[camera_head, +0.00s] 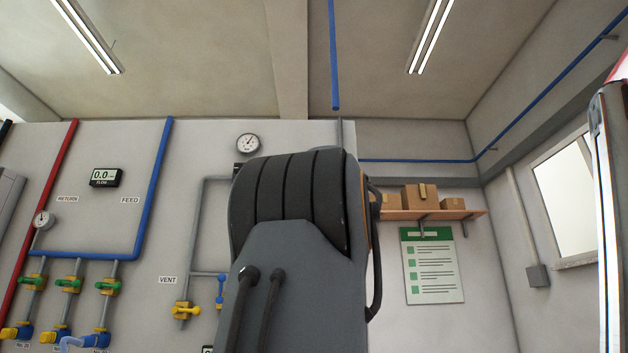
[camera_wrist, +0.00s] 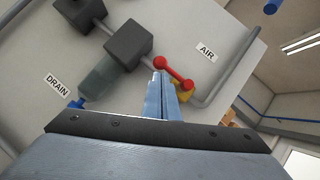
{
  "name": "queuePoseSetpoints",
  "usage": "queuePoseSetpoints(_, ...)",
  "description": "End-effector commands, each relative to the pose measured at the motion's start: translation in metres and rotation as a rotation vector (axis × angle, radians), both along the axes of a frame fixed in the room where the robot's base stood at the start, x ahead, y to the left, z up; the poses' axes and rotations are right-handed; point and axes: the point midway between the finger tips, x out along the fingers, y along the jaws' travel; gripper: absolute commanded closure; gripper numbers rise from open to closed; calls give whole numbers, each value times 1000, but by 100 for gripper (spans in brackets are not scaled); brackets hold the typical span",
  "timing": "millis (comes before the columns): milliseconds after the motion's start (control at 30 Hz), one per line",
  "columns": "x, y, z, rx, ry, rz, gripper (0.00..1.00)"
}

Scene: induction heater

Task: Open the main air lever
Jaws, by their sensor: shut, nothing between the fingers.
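The main air lever, a red bar with rounded ends (camera_wrist: 173,73), shows in the wrist view on a grey pipe near the AIR label (camera_wrist: 207,51). It slants from upper left to lower right, and a yellow valve body (camera_wrist: 182,96) shows just below its right end. My gripper (camera_wrist: 159,77) is shut and empty, with its tips just below the lever's upper-left end. I cannot tell whether they touch it. In the head view my own arm fills the middle and hides the lever and my gripper.
In the wrist view, dark grey blocks (camera_wrist: 128,45) sit on the pipe left of the lever, near a DRAIN label (camera_wrist: 59,85). In the head view, green-handled valves (camera_head: 70,284) are at left, VENT valves (camera_head: 184,310) nearer my arm, and a shelf with boxes (camera_head: 430,214) at right.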

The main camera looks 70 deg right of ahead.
Motion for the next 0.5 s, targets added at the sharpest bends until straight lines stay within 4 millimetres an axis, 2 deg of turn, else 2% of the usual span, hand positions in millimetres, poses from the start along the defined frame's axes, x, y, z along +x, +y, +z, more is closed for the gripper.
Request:
queuePoseSetpoints(267,-3,2,-33,3,-1,13,100)
queuePoseSetpoints(500,-41,36,-55,1,0,7,100)
